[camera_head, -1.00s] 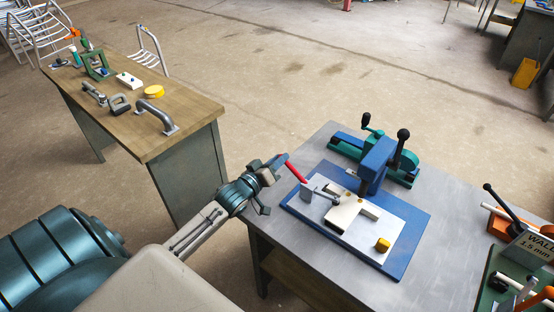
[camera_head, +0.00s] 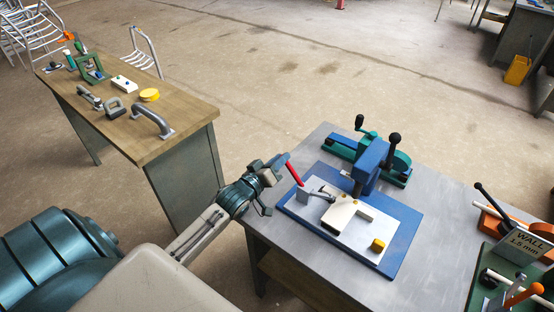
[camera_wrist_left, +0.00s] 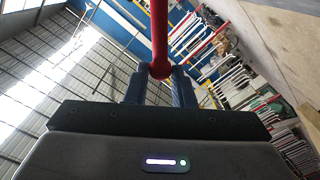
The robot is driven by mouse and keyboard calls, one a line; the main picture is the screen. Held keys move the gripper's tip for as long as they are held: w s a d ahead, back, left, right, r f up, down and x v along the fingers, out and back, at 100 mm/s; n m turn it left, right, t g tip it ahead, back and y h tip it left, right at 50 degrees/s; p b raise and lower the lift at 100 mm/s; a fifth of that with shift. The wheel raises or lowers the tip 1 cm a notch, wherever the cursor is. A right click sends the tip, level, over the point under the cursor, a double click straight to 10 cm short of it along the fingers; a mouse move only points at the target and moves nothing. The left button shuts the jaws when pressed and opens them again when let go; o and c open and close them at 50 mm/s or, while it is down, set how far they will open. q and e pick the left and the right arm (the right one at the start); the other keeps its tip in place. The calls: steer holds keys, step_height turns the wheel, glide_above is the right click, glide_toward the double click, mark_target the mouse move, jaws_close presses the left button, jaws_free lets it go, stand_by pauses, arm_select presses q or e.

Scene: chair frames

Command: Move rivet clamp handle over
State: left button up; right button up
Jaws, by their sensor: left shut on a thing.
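The rivet clamp has a red handle (camera_head: 293,173) that slants up and to the left from its metal base (camera_head: 303,196) on the white plate of the blue fixture (camera_head: 403,246). My left gripper (camera_head: 278,163) is at the upper end of the handle, at the left edge of the fixture. It is shut on the handle. In the left wrist view the red handle (camera_wrist_left: 159,35) runs up from between the two fingers (camera_wrist_left: 160,82). A cream block (camera_head: 340,212) sits beside the clamp on the plate. My right gripper is not in view.
A blue and teal press (camera_head: 373,160) with black knobs stands at the back of the fixture. A yellow cylinder (camera_head: 378,245) is on the plate. A "WALL 1.5 mm" sign (camera_head: 526,239) and tools stand at the right. A wooden bench (camera_head: 180,126) with parts is at left.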

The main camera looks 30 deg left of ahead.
arm_select(q)
steer(key=shift+d+r, duration=0.1)
steer(key=shift+s+d+r+p, duration=0.1)
steer(key=shift+d+r+p, duration=0.5)
steer(key=shift+d+r, duration=0.35)
steer(key=shift+d, duration=0.3)
steer(key=shift+s+d+r, duration=0.1)
steer(key=shift+d+r, duration=0.2)
steer(key=shift+d, duration=0.5)
steer(key=shift+d+r, duration=0.25)
steer(key=shift+d, duration=0.5)
